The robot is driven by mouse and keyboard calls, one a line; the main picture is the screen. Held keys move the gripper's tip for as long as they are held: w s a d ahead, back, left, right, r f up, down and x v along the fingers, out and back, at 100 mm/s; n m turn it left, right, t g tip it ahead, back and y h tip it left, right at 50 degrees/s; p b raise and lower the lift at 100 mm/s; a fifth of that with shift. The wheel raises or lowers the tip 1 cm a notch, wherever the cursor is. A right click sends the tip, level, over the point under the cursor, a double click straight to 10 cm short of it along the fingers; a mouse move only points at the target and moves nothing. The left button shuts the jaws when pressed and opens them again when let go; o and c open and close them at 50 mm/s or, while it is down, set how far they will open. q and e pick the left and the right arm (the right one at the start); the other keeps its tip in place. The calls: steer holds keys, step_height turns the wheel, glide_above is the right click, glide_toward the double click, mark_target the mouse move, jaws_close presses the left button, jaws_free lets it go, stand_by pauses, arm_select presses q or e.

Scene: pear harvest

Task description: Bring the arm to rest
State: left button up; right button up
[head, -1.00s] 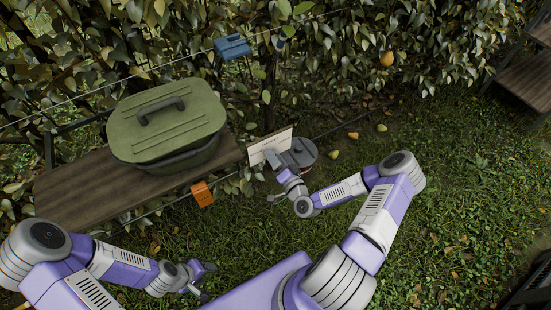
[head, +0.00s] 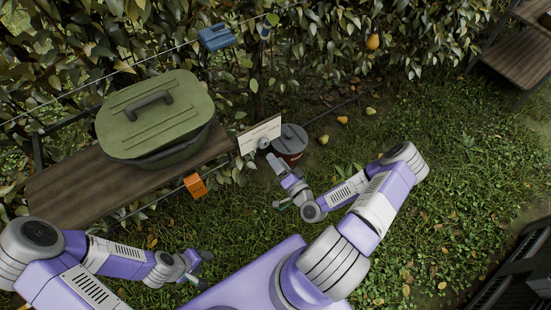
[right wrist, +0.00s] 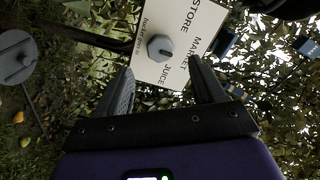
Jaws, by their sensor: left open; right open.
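My right gripper (head: 273,181) is open and empty, in front of a white sign board (head: 258,133) and apart from it. In the right wrist view its two fingers (right wrist: 165,88) stand wide apart with nothing between them. The board shows there too (right wrist: 178,22), reading STORE, MARKET and JUICE, with a grey hexagonal knob (right wrist: 160,48) on its face. My left gripper (head: 206,270) is open and empty, low over the grass at the lower left of the head view.
A lidded green bin (head: 155,115) stands on a wooden bench (head: 75,195). An orange tag (head: 195,185) and a blue box (head: 215,37) are by the wires. A grey-lidded pot (head: 290,143) stands beside the board, with several pears (head: 342,120) nearby. Grass at right is open.

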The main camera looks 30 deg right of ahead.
stand_by(0.3)
steer(key=s+a+f+n+g+y+p, duration=0.1)
steer(key=a+f+n+g+y, duration=0.25)
steer(key=a, duration=0.35)
steer(key=s+a+f+n+g+y+p, duration=0.1)
steer(key=a+f+n+g+y+p, duration=0.15)
steer(key=a+g, duration=0.3)
steer(key=s+a+n+g+h+p, duration=0.1)
steer(key=s+a+g, duration=0.2)
steer(key=s+g, duration=0.1)
steer(key=s+a+r+n+g, duration=0.1)
steer(key=s+a+n+g, duration=0.1)
steer(key=s, duration=0.4)
steer(key=shift+s+a+g+h+p, duration=0.4)
steer(key=shift+a+g, duration=0.1)
steer(key=shift+g, duration=0.7)
